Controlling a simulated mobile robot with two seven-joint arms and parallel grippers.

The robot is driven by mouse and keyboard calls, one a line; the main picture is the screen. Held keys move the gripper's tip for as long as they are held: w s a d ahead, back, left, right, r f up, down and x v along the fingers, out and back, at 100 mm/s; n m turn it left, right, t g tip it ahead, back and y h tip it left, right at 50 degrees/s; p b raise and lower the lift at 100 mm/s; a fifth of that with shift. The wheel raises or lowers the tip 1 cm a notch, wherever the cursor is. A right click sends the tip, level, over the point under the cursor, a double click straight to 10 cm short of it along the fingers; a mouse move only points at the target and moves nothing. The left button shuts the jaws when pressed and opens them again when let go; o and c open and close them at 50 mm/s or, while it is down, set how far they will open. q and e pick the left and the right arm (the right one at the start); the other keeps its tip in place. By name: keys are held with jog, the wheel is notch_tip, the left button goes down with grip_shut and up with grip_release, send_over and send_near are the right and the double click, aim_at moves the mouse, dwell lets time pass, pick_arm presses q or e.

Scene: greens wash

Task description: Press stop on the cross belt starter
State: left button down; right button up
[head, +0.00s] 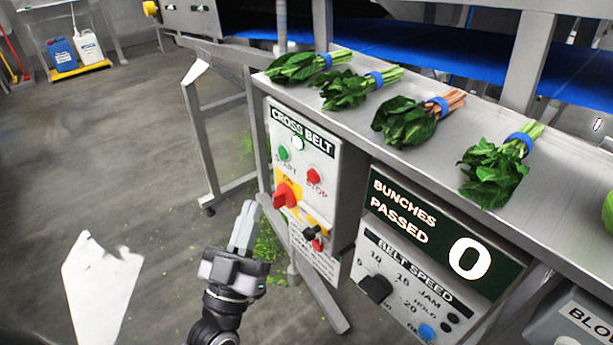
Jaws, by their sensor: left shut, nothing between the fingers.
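The cross belt starter (329,165) is a light grey panel on the front of the steel bench, lettered CROSS BELT. Its red stop button (313,176) is at the right, above the word STOP. A green start button (283,153) is to its left, and a white lamp (298,143) is above. A red rotary switch (286,195) on a yellow plate is lower down. My left gripper (246,211) is shut and empty, pointing up, to the left of the panel and apart from the stop button. My right gripper is not in view.
Leafy bunches with blue bands lie on the steel bench top (440,160). A bunch counter (468,258) reads 0, above a belt speed box (400,290). A blue belt (430,62) runs behind. The floor at left is mostly open, with green scraps near the bench.

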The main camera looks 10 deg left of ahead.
aim_at(313, 176)
pick_arm(q)
jog(key=w+d+b, duration=0.3)
jog(key=w+d, duration=0.2)
jog(key=w, duration=0.2)
jog(key=shift+d, duration=0.2)
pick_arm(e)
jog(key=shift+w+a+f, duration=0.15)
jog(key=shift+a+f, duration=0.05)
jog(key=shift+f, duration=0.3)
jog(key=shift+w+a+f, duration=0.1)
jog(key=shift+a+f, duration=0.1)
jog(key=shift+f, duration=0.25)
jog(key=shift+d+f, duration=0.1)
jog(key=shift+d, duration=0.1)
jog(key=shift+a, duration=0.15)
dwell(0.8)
pick_arm(q)
jog(key=shift+w+d, duration=0.25)
jog(key=shift+w, duration=0.05)
